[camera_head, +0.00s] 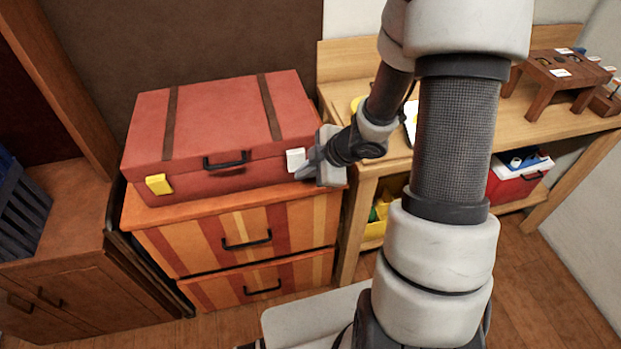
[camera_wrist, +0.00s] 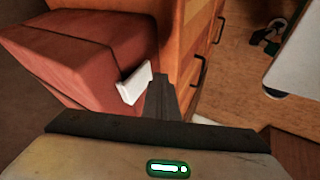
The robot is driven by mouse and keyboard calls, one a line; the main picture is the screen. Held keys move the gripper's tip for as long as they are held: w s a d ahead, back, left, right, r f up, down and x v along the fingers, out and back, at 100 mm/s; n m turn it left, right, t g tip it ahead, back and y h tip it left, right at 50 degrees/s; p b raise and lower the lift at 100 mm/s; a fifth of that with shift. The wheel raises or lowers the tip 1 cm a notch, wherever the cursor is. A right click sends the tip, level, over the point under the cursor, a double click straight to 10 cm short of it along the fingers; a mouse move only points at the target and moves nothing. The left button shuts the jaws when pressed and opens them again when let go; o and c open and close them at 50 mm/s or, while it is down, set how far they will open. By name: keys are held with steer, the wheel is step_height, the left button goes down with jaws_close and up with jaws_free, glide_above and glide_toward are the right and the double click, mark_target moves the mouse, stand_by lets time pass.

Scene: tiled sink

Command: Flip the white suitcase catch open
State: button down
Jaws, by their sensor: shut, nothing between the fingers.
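The red suitcase (camera_head: 222,133) lies flat on a striped drawer cabinet, its lid down. Its white catch (camera_head: 295,159) is on the right of the front face, and a yellow catch (camera_head: 158,184) is on the left. My gripper (camera_head: 303,172) is shut and empty, with its fingertips right by the white catch. In the wrist view the white catch (camera_wrist: 133,84) sticks out from the suitcase edge (camera_wrist: 85,55), just left of my shut fingertips (camera_wrist: 160,78). I cannot tell whether they touch it. The suitcase's dark handle (camera_head: 227,160) is between the two catches.
The striped drawer cabinet (camera_head: 240,238) stands under the suitcase. A wooden workbench (camera_head: 385,163) is close on the right, with a red and white box (camera_head: 520,178) on its lower shelf. A dark crate (camera_head: 22,210) is at the left. The floor in front is partly clear.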

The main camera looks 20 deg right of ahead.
steer(key=shift+w, duration=0.45)
steer(key=shift+w+f, duration=0.15)
steer(key=shift+w, duration=0.15)
steer(key=shift+p, duration=0.3)
